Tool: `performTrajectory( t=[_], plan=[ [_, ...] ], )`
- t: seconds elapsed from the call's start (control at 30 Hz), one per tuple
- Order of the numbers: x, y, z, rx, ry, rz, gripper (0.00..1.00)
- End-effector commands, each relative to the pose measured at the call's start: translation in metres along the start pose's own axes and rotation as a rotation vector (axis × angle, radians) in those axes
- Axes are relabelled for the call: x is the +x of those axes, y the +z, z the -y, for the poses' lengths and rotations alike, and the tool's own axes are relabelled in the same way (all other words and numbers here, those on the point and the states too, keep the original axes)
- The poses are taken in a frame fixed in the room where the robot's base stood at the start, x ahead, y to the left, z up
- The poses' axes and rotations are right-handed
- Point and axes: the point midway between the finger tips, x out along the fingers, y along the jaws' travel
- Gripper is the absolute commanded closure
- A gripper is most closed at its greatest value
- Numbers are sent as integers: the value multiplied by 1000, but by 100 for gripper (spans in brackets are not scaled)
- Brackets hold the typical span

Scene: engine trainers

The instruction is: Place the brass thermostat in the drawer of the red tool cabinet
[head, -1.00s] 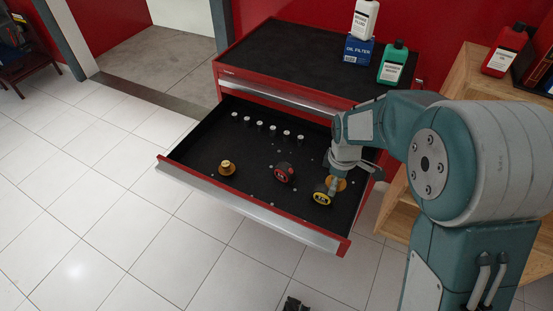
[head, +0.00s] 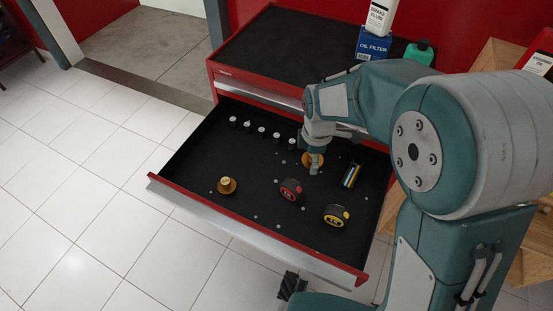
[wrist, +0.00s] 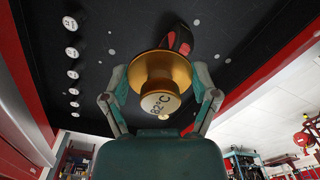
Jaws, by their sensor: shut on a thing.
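My gripper (wrist: 161,98) is shut on the brass thermostat (wrist: 167,68), a gold flanged piece with a white end marked 82°C. One finger presses on each side of it in the wrist view. In the head view the thermostat (head: 314,158) shows partly behind my gripper (head: 315,167), over the back right part of the drawer. I cannot tell whether it touches the drawer floor. The drawer (head: 262,218) of the red tool cabinet (head: 215,88) is pulled open, with a black floor. A second brass piece (head: 227,186) stands at the drawer's left.
The drawer also holds a red-and-black tape measure (head: 291,189), a yellow-and-black one (head: 336,216), a striped dark block (head: 351,175) and a row of small white-topped pieces (head: 262,130). An oil filter box (head: 374,44) stands on the cabinet. The drawer's middle is fairly clear.

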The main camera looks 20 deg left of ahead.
Motion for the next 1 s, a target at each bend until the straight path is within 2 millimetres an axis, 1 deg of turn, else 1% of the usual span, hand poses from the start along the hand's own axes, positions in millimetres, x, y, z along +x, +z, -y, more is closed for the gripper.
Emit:
performTrajectory(
  t=[0.07,0.17,0.5,0.7,0.8,1.0],
  plan=[
    [2,-2,-2,0,0,-2,72],
    [9,-14,-11,-2,-1,-2,72],
    [44,-79,-54,-2,-3,3,72],
    [78,-100,-70,0,-4,3,72],
    [89,-106,-75,1,-2,1,72],
    [101,-114,-81,1,-1,0,72]
  ],
)
